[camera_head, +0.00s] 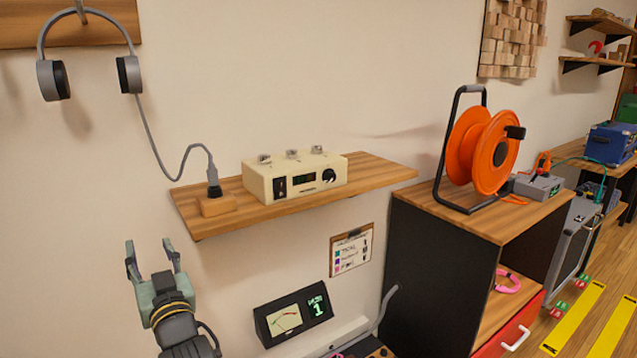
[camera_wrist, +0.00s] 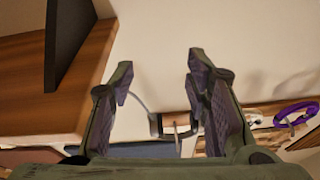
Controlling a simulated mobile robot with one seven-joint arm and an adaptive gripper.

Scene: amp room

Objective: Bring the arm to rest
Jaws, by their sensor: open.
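My gripper (camera_head: 153,262) is at the lower left in the head view, below the wall shelf and in front of the wall. Its two fingers stand apart and point up, with nothing between them. In the wrist view my gripper (camera_wrist: 158,85) also shows open and empty, with pale wall beyond the fingertips. The headphones on their wooden mount show small between and beyond the fingers there.
A wooden wall shelf (camera_head: 390,172) holds a cream amp box (camera_head: 295,176) and a plug in a wooden block (camera_head: 217,205). Headphones (camera_head: 57,80) hang at upper left. A meter (camera_head: 293,317) stands below. An orange cable reel (camera_head: 483,150) stands on a cabinet (camera_head: 435,262) at right.

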